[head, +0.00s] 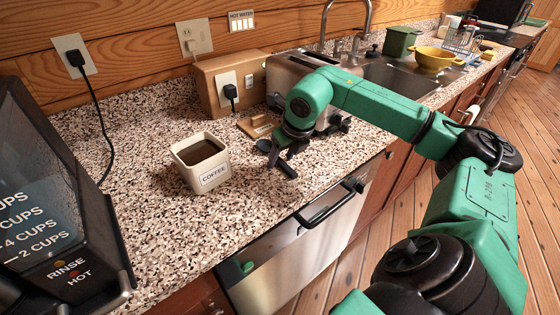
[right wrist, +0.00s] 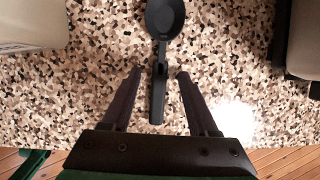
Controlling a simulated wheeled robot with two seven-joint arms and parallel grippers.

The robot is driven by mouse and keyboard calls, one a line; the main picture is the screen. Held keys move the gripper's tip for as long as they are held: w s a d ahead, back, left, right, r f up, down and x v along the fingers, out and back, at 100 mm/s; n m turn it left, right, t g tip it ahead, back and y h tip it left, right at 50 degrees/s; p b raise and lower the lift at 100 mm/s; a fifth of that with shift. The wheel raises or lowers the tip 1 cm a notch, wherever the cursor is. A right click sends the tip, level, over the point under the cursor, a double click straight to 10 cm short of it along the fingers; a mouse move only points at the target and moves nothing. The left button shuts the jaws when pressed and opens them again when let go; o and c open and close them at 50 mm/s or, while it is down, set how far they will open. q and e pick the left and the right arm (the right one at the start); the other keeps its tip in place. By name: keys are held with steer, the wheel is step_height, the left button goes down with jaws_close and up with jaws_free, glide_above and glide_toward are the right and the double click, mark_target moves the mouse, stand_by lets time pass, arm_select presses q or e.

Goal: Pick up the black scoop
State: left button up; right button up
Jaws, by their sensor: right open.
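The black scoop (head: 286,170) lies on the speckled counter, right of the coffee canister. In the right wrist view the scoop (right wrist: 165,20) has its round bowl at the top and its handle running down toward me. My right gripper (head: 284,156) is over the scoop and hides part of it in the head view. In the right wrist view the right gripper (right wrist: 159,75) is open, with one finger on each side of the handle and gaps on both sides. I cannot tell the fingertips' exact height above the counter. My left gripper is not in view.
A white canister labelled COFFEE (head: 202,163) stands left of the scoop. A toaster (head: 287,78) and a small wooden piece (head: 256,126) are behind it. A coffee machine (head: 50,210) is at the left. The counter's front edge and dishwasher handle (head: 330,204) are close in front.

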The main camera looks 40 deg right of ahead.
mark_target(282, 162)
jaws_close()
step_height(282, 162, up, 20)
steer(key=p, duration=0.5)
